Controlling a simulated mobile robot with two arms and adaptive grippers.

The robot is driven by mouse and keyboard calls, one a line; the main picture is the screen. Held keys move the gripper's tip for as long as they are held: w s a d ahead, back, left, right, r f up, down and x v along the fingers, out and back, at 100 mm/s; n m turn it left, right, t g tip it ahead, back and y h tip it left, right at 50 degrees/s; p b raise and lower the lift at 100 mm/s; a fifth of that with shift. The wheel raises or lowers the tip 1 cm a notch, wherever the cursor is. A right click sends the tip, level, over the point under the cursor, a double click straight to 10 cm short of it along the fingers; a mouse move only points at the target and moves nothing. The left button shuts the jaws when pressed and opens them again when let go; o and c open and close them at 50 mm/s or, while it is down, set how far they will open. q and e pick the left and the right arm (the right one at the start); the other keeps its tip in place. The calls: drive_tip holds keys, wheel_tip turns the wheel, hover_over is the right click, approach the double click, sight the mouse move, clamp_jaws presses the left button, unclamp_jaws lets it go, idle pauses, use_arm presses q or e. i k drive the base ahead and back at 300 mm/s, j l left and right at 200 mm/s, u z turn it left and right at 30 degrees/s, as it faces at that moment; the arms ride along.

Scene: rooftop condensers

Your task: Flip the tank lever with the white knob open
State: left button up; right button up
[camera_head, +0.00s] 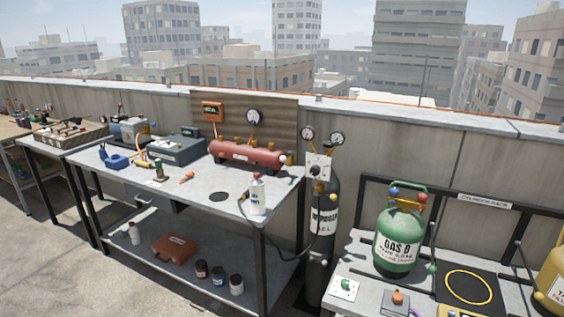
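A red horizontal tank (240,154) lies at the back of the middle workbench. Several small orange-brown fittings stand up along its top. A small white knob (283,158) shows at the tank's right end. The lever that carries the knob is too small to make out, and I cannot tell its position. Neither of my grippers is in view.
The middle workbench (225,182) also holds a white bottle (257,194), a grey case (175,149) and a blue tool (114,160). A black cylinder (322,235) with gauges stands to its right. A green gas cylinder (397,242) stands on the right table.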

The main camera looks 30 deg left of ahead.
sight(283, 159)
drive_tip(key=i+j, duration=0.2)
drive_tip(key=j, duration=0.2)
drive_tip(key=i+j+z, duration=0.1)
drive_tip(key=j, duration=0.3)
drive_tip(key=i+j, duration=0.25)
drive_tip(key=j, duration=0.15)
drive_tip(key=i+j+z, duration=0.1)
drive_tip(key=j, duration=0.3)
drive_tip(key=i+j, duration=0.25)
drive_tip(key=j, duration=0.15)
drive_tip(key=i+j+z, duration=0.1)
drive_tip(key=j, duration=0.35)
drive_tip(key=i+j, duration=0.2)
drive_tip(key=j, duration=0.2)
drive_tip(key=i+j+z, duration=0.1)
drive_tip(key=j, duration=0.35)
